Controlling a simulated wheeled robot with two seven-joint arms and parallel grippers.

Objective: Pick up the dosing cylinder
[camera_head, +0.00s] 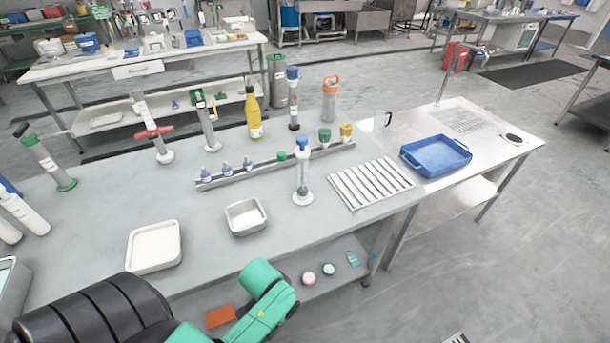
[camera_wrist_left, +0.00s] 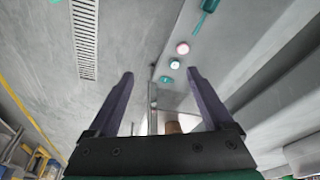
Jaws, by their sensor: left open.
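A slim clear cylinder (camera_head: 303,176) with a blue top and a round white base stands upright on the grey bench (camera_head: 100,215), near its middle; it looks like the dosing cylinder. Nothing is gripping it. My left gripper (camera_wrist_left: 160,74) is open, with empty space between its two dark fingers in the left wrist view. That view looks along the lower shelf and floor, and the cylinder cannot be made out in it. A black and teal arm of mine crosses the bottom of the head view, in front of the bench. My right gripper is in neither view.
A metal tray (camera_head: 246,217) and white tray (camera_head: 154,247) lie left of the cylinder. A slatted rack (camera_head: 371,184) lies right, and a rail of small bottles (camera_head: 225,175) runs behind. A blue tray (camera_head: 436,156) sits farther right. The bench's front edge lies between my arm and the cylinder.

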